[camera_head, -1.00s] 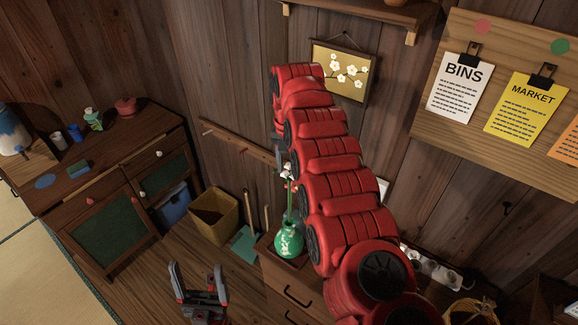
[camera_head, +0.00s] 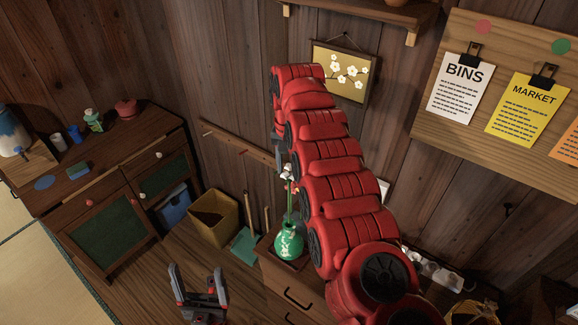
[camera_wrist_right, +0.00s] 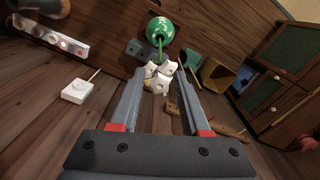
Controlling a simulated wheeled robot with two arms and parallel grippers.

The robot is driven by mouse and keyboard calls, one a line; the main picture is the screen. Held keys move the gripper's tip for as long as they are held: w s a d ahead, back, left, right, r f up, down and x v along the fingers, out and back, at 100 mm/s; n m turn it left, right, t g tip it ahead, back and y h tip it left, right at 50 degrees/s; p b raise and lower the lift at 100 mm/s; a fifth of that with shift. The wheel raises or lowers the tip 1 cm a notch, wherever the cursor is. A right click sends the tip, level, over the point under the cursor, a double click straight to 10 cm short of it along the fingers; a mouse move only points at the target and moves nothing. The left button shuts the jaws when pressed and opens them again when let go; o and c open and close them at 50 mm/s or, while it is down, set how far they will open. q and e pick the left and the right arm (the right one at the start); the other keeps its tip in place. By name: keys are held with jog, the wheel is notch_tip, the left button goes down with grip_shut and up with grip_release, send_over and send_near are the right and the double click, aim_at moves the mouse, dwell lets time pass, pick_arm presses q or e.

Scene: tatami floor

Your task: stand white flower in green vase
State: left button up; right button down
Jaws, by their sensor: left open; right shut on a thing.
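The green vase (camera_head: 289,243) stands upright on a small wooden cabinet. The white flower (camera_head: 288,172) is above it, its green stem running down to the vase mouth. In the right wrist view the vase (camera_wrist_right: 160,29) is beyond the fingertips, and the white blossoms (camera_wrist_right: 160,76) lie between them, with the stem reaching the mouth. How deep the stem sits is unclear. My right gripper (camera_wrist_right: 161,74) is shut on the flower; my red arm hides much of it in the head view. My left gripper (camera_head: 197,280) is open and empty at the lower left.
The wooden cabinet (camera_head: 283,278) has drawers with dark handles. A yellow bin (camera_head: 214,217) and a teal dustpan (camera_head: 245,243) stand left of it. A dark sideboard (camera_head: 110,190) is at the left. A white power strip (camera_wrist_right: 48,37) lies near the vase in the wrist view.

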jog(key=shift+f, duration=0.2)
jog(key=shift+f+b, duration=0.3)
jog(key=shift+b, duration=0.15)
notch_tip(320, 180, down, 7)
jog(key=b, duration=0.6)
dwell(1.7)
jog(key=shift+f+b, duration=1.1)
jog(key=shift+f, duration=0.2)
jog(key=shift+f+b, duration=1.35)
jog(key=shift+f, duration=0.95)
jog(key=shift+c, duration=1)
grip_release()
jog(key=shift+o, duration=1)
